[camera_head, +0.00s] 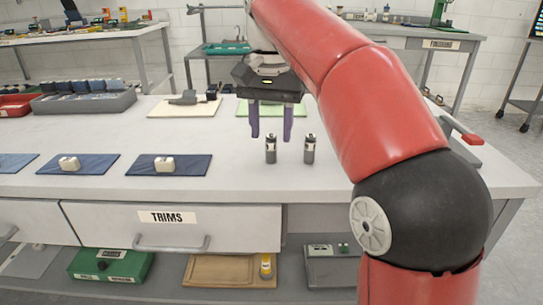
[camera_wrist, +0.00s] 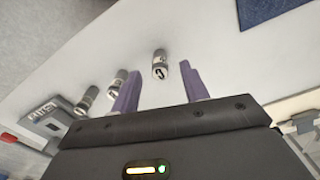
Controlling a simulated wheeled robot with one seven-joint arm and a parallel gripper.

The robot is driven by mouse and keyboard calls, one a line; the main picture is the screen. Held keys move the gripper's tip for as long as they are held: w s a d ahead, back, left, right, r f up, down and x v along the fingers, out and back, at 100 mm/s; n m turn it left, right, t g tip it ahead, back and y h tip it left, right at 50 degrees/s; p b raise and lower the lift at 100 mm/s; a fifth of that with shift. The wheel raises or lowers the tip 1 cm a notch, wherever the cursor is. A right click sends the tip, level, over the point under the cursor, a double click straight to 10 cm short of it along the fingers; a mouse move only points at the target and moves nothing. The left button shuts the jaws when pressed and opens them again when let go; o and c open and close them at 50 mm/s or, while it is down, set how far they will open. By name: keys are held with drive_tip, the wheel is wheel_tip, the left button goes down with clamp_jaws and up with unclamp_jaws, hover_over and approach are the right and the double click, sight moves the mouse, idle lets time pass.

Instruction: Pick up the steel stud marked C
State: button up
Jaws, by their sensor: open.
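Two upright steel studs with dark bands stand on the white bench in the head view, a left one (camera_head: 270,149) and a right one (camera_head: 309,149). The wrist view shows three studs in a row: one near the middle (camera_wrist: 160,65), a second (camera_wrist: 117,83) and a third (camera_wrist: 87,100) farther left. The middle one has a dark curved mark on its end, perhaps a C; the other marks are too small to read. My gripper (camera_head: 271,136) is open, its purple fingers pointing down behind the left stud. In the wrist view, the middle stud appears between and beyond the fingertips (camera_wrist: 157,73).
Blue mats with pale blocks (camera_head: 168,164) lie left on the bench (camera_head: 230,178). A grey tray (camera_head: 85,103), a cream mat (camera_head: 185,107) and a green mat (camera_head: 243,108) are behind. A grey device with a red handle (camera_head: 462,140) is at right. My arm hides part of the bench.

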drive_tip(key=shift+f, duration=0.6)
clamp_jaws()
drive_tip(key=shift+r, duration=0.15)
